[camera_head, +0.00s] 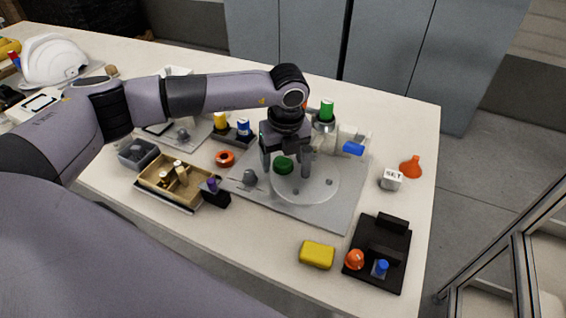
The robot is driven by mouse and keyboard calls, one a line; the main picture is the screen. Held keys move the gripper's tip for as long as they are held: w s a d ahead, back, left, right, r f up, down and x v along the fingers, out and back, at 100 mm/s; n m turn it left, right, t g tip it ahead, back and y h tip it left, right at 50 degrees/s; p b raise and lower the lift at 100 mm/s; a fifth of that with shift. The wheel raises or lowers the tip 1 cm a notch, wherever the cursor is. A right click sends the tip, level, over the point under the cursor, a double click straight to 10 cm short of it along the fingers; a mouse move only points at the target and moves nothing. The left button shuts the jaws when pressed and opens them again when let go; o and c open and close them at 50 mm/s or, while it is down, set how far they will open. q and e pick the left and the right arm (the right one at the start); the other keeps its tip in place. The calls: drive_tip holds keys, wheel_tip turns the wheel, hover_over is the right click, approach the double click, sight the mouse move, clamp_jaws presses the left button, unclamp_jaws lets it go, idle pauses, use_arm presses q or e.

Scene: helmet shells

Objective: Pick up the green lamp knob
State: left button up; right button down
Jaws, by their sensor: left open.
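A dark green round knob (283,165) is on or just above the round clear plate (318,190) on the grey mat, in the middle of the view. My left gripper (286,169) points down with its two fingers apart, one on each side of the knob as seen from here. I cannot tell whether the fingers touch it. A brighter green cylinder (326,109) stands behind the gripper, to its right. My right gripper is not in view.
Near the gripper are a grey cone-like part (249,177), an orange ring (225,158) and a blue-capped item (353,149). A wooden tray (150,184) stands left, a yellow block (317,254) and a black holder (394,243) front right. The table's right side is partly clear.

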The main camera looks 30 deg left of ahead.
use_arm(q)
drive_tip(key=c, duration=1.1)
wheel_tip(320, 180, up, 20)
drive_tip(key=shift+b, duration=0.4)
